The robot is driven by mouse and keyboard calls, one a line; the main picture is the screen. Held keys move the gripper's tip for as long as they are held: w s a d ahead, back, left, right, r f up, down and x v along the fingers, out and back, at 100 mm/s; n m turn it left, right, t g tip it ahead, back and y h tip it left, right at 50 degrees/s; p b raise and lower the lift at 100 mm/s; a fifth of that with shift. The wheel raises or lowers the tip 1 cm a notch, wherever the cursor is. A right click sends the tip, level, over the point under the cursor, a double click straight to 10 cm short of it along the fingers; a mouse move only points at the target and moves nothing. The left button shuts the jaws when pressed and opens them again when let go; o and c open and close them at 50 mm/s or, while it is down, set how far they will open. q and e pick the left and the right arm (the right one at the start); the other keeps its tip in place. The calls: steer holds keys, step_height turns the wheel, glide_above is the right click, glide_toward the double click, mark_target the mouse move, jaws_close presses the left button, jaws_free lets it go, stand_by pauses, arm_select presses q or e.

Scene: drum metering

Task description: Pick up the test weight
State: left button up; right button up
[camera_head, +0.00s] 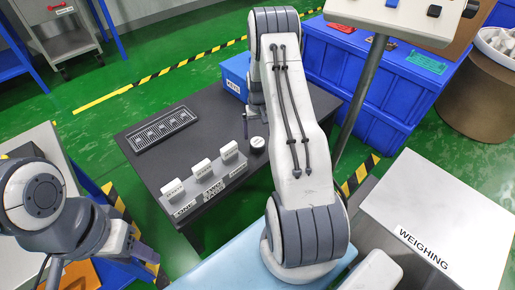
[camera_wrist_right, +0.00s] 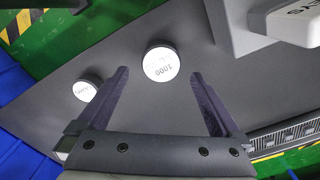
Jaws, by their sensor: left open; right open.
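A round test weight marked 1000, dark with a white top, stands on the dark table below my right gripper in the head view (camera_head: 257,145). In the right wrist view the weight (camera_wrist_right: 160,64) shows between and slightly beyond the fingertips, apart from both. My right gripper (camera_wrist_right: 160,74) is open and empty above the table; in the head view its fingers (camera_head: 249,121) are partly covered by my arm. A second, smaller-looking weight (camera_wrist_right: 84,91) stands outside the left finger in the wrist view. My left gripper (camera_head: 136,246) is open at the lower left, away from the weights; its fingers show poorly.
The dark table (camera_head: 150,170) also bears a slotted tray (camera_head: 161,128) and a row of white labelled blocks (camera_head: 201,168). A blue bin (camera_head: 236,76) stands at its far edge. A white WEIGHING table (camera_head: 445,215) is at the right. Large blue crates (camera_head: 360,85) stand behind.

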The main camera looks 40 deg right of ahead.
mark_target(257, 142)
step_height(257, 142, down, 6)
steer(key=shift+w+f+b, duration=0.1)
steer(key=shift+f+b, duration=0.1)
steer(key=shift+b, duration=1.05)
steer(key=shift+r, duration=0.1)
steer(key=shift+c, duration=0.3)
steer(key=c, duration=1.5)
jaws_close()
